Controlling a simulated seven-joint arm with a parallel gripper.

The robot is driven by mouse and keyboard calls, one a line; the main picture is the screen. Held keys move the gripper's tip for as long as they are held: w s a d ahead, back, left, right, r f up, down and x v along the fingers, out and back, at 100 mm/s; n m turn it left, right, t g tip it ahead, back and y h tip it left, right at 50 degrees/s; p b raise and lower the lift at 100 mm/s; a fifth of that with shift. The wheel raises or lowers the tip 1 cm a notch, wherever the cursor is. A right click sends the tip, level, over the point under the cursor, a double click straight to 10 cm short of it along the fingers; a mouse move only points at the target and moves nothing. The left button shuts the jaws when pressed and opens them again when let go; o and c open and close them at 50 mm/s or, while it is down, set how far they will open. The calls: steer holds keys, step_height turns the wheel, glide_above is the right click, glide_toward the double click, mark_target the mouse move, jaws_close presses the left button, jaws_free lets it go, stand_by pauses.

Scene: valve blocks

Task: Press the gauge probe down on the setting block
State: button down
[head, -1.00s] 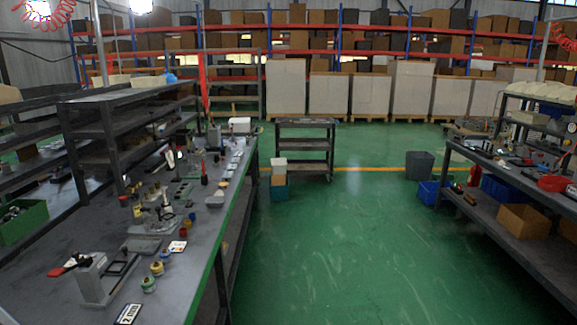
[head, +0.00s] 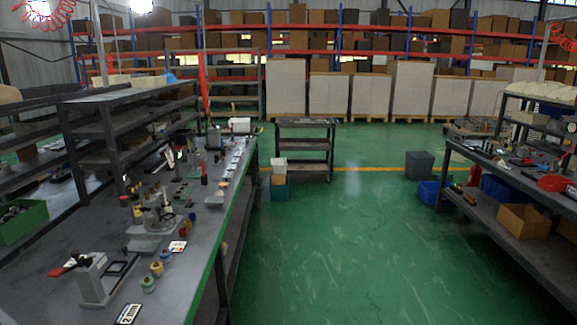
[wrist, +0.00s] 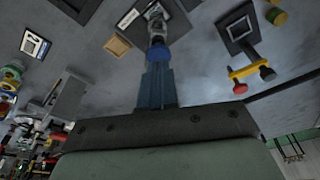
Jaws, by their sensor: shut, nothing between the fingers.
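In the wrist view my gripper (wrist: 158,72) is shut and empty, its two blue-grey fingers side by side and pointing away from the camera. A round blue part (wrist: 158,52) lies right at the fingertips. Beyond it, in line, is a metal upright piece (wrist: 156,24) over a dark base with a pale patch (wrist: 148,12). This looks like the gauge with its probe, but I cannot tell probe from setting block here. Whether the fingertips touch the blue part is unclear. My gripper does not show in the head view.
In the wrist view a yellow-and-red clamp (wrist: 250,75) stands to the right, a tan block (wrist: 118,46) and a grey block (wrist: 66,102) to the left. In the head view the left bench (head: 195,270) is crowded with small fixtures; its front right strip is clearer.

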steer(key=shift+x, duration=1.1)
stand_by(1.0)
steer(key=shift+s+d+r, duration=0.1)
steer(key=shift+d, duration=0.1)
steer(key=shift+v, duration=1)
steer(key=shift+a, duration=0.2)
